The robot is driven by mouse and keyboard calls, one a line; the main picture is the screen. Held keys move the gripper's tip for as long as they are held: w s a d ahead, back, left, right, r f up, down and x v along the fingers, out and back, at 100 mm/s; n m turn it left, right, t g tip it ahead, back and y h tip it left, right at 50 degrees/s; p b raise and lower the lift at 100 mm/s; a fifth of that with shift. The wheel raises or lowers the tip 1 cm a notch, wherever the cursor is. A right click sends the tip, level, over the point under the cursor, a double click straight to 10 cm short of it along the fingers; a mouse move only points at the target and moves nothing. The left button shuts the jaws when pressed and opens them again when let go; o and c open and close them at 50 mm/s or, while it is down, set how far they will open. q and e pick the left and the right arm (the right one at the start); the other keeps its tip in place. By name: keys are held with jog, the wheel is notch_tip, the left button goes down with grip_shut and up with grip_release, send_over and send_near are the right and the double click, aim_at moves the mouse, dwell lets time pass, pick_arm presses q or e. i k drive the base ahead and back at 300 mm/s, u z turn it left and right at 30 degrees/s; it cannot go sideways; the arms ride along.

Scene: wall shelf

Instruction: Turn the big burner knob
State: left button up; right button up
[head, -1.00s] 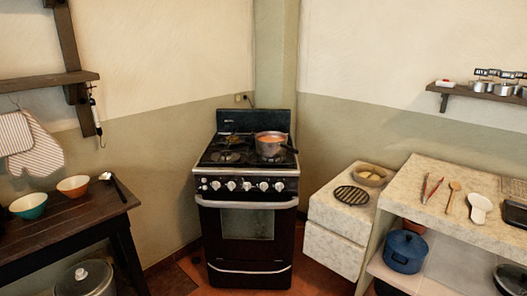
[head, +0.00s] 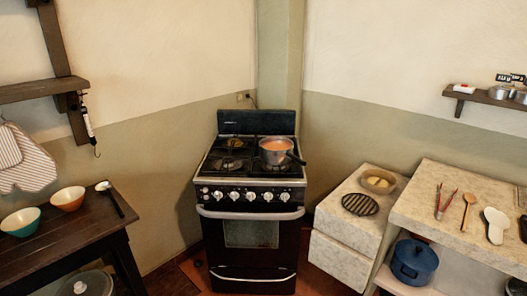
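A dark stove (head: 252,257) stands in the corner of the room. A row of several pale knobs runs along its front panel, above the oven door handle. One knob (head: 251,196) is near the middle of the row, and another knob (head: 284,197) is at the right end. I cannot tell from here which knob is the big one or how each is turned. A pot (head: 275,157) with orange contents sits on a right burner, its dark handle pointing right. Neither of my grippers is in view.
A dark wooden table (head: 70,232) with two bowls stands at left. A low stone block (head: 345,230) bears a round grate and a bowl right of the stove. A stone counter (head: 430,205) with utensils stands farther right. The floor before the stove looks clear.

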aim_at(268, 196)
jog(key=u, duration=0.75)
jog(key=i, duration=0.65)
jog(key=u, duration=0.6)
jog(key=i, duration=0.65)
jog(key=z, duration=0.9)
jog(key=i, duration=0.35)
jog(key=z, duration=1.1)
jog(key=k, duration=0.3)
jog(key=u, duration=0.3)
